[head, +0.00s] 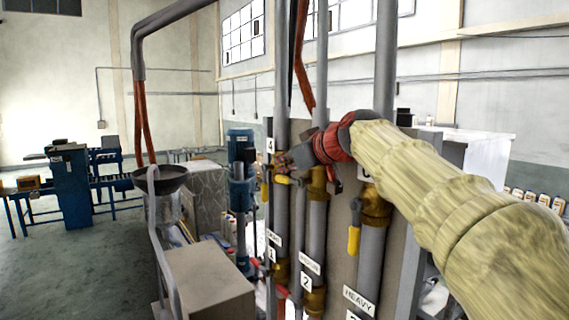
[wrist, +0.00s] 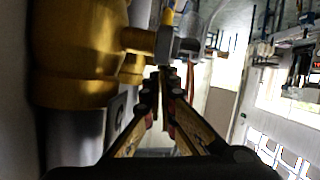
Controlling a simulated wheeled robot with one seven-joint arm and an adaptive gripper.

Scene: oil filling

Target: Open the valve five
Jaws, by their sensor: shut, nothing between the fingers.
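My gripper (head: 284,161) is shut and empty among the upright pipes in the head view. In the wrist view its fingertips (wrist: 164,74) meet in front of a grey and brass fitting. A small yellow handle (head: 283,180) shows just under the fingers in the head view, and a yellow piece (wrist: 168,18) shows beyond the fingertips in the wrist view. A brass valve body (head: 317,184) sits on the middle pipe, below my gripper. A large brass body (wrist: 75,50) fills the wrist view's left side. I see no readable label five; my gripper and arm cover part of that area.
Plates read 4 (head: 270,145), 1 (head: 272,256) and 2 (head: 306,281). A right-hand brass valve (head: 375,206) has a hanging yellow handle (head: 354,240). A dark funnel (head: 160,180) and a box (head: 208,285) stand left. The floor at far left is open.

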